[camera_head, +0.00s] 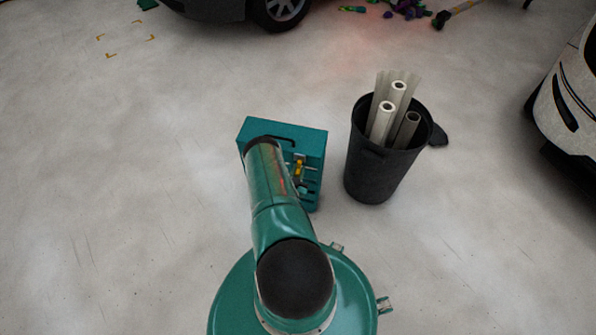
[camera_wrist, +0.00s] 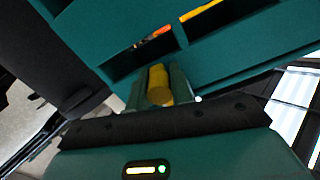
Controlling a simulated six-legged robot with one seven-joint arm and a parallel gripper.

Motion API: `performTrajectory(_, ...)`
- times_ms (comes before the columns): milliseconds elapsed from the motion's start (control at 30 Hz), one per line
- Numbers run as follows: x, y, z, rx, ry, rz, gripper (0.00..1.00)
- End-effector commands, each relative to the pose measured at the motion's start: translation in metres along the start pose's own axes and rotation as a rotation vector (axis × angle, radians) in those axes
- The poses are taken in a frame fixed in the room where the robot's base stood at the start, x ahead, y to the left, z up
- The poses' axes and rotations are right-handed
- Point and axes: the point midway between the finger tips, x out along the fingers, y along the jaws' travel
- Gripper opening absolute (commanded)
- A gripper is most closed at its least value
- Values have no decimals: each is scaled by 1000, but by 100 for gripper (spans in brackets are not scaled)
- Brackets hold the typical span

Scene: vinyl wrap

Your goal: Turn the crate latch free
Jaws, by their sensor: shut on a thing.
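The teal crate (camera_head: 305,133) stands on the floor just beyond my body in the head view, and its slatted side fills the top of the wrist view (camera_wrist: 105,35). The latch is a yellow piece (camera_wrist: 158,82) at the crate's side; a small bit of yellow also shows in the head view (camera_head: 299,168). My gripper (camera_wrist: 158,92) is shut on the latch, with one finger on each side of it. My arm hides part of the crate in the head view. The latch's pivot and exact angle are hard to tell.
A black bin (camera_head: 372,178) with several pale rolls (camera_head: 384,118) stands close to the crate's right. A dark car (camera_head: 230,8) is at the back and a white vehicle (camera_head: 570,105) at the right. Coloured clutter (camera_head: 405,8) lies far back. The floor to the left is clear.

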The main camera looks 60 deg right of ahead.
Motion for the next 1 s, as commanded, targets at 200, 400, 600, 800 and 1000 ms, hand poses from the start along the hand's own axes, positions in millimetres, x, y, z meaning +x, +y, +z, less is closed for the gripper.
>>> performTrajectory(200, 0, 0, 0, 137, 1, 1, 0)
performTrajectory(400, 0, 1, 0, 315, 1, 1, 0)
performTrajectory(600, 0, 2, 0, 506, 0, 2, 0)
performTrajectory(800, 0, 2, 1, 696, 1, 2, 0)
performTrajectory(1000, -1, 2, 1, 887, 1, 2, 0)
